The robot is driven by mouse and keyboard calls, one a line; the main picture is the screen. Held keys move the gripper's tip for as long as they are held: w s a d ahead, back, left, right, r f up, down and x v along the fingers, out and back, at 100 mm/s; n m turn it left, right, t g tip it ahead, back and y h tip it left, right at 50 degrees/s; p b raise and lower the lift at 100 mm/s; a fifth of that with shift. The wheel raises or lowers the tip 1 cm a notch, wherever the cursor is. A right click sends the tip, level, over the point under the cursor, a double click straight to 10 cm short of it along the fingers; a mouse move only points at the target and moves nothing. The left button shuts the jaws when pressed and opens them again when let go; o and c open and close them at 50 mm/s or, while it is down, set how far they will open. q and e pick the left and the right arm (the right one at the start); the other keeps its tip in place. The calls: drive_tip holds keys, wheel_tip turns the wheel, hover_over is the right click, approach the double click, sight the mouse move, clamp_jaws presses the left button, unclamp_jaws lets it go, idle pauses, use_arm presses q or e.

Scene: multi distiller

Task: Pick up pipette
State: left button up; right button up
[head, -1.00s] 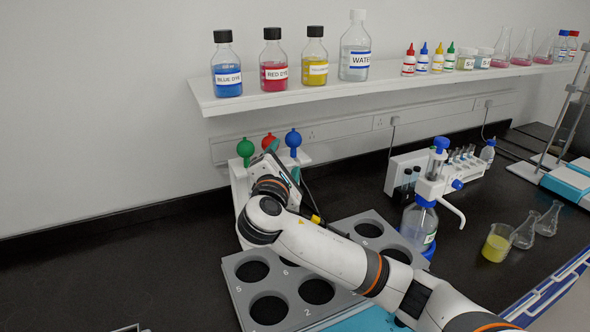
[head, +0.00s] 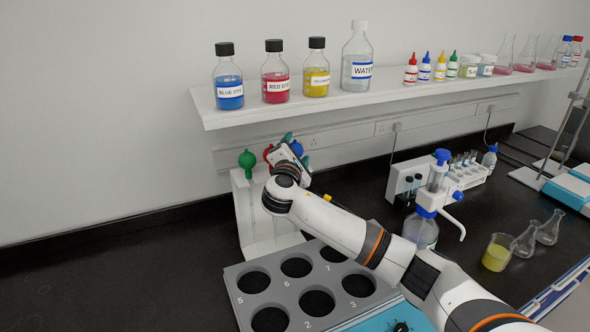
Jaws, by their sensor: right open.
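Pipettes with coloured bulbs stand in a white rack (head: 243,205) against the wall. The green-bulb pipette (head: 247,160) shows clearly on the left. The red bulb (head: 267,153) is partly covered by my right gripper. The blue bulb (head: 297,148) shows only in part, close to the gripper's fingers. My right gripper (head: 296,149) is open at the top of the rack, by the red and blue bulbs. I cannot tell whether it touches either bulb. The lower parts of these two pipettes are hidden behind my arm. My left gripper is not in view.
A grey tray with numbered round holes (head: 262,302) lies in front of the rack. A shelf (head: 225,113) with dye bottles hangs just above. A blue-topped dispenser bottle (head: 424,232) and a beaker of yellow liquid (head: 496,253) stand right. The bench at left is clear.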

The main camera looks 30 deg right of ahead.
drive_tip(key=shift+w+d+f, duration=0.1)
drive_tip(key=shift+w, duration=0.15)
drive_tip(key=shift+s, duration=0.1)
drive_tip(key=c, duration=0.7)
drive_tip(key=shift+r+b, duration=0.6)
drive_tip(key=s+b, duration=0.2)
drive_tip(key=s, duration=0.6)
wheel_tip(320, 180, up, 14)
drive_tip(key=s, duration=0.2)
drive_tip(key=shift+s+a, duration=0.2)
drive_tip(key=shift+s, duration=1.2)
drive_tip(key=shift+s+a, duration=0.2)
drive_tip(key=shift+s, duration=1.15)
